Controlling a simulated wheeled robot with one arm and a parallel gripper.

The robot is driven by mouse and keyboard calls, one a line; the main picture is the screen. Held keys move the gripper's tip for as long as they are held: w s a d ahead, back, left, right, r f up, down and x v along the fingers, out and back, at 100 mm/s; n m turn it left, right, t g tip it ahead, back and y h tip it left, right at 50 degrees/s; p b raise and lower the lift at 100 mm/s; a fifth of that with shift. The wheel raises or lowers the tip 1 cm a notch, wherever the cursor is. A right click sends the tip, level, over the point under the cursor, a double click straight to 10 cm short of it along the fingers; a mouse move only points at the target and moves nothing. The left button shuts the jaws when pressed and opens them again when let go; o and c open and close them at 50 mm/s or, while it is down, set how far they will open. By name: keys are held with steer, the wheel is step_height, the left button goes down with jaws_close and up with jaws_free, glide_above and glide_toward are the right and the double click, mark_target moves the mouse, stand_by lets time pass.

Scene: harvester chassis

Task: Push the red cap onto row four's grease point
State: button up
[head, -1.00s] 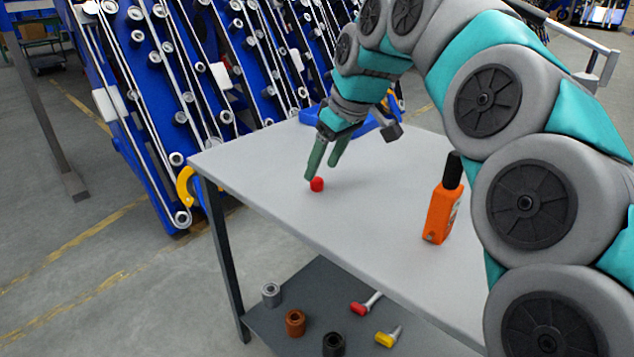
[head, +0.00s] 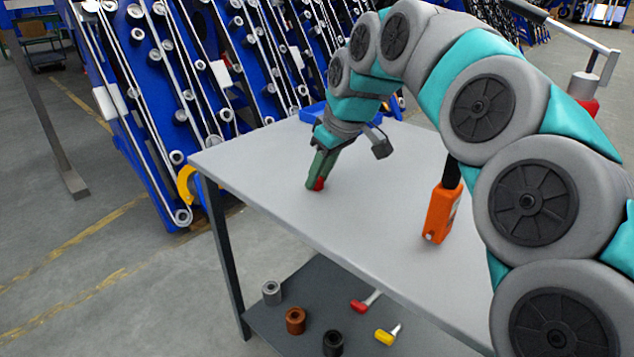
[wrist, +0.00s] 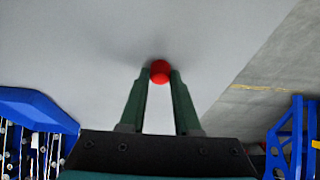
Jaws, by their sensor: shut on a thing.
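The red cap (wrist: 160,72) is between my gripper's two green fingertips in the wrist view. My gripper (head: 317,185) is shut on it, low over the grey tabletop in the head view. There only a small part of the red cap (head: 319,184) shows between the fingers. I cannot tell whether the cap still touches the table. The blue harvester chassis (head: 150,120) with slanted rows of belts and rollers stands behind and left of the table. I cannot make out which fitting is row four's grease point.
Below, a shelf (head: 300,280) holds several cylindrical parts and two tools with red and yellow heads. The tabletop's left part is clear.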

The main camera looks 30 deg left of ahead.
jaws_close()
steer(key=shift+r, duration=0.15)
steer(key=shift+r, duration=1.7)
steer(key=shift+s+d+b, duration=0.4)
steer(key=shift+s+d, duration=0.2)
steer(key=shift+d, duration=0.05)
steer(key=s+d, duration=0.3)
steer(key=s+d+r+b, duration=0.1)
steer(key=s+d, duration=0.2)
steer(key=d, duration=0.1)
steer(key=s+d+b, duration=0.1)
steer(key=s+d, duration=0.2)
steer(key=s, duration=0.1)
steer(key=shift+d+r, duration=0.15)
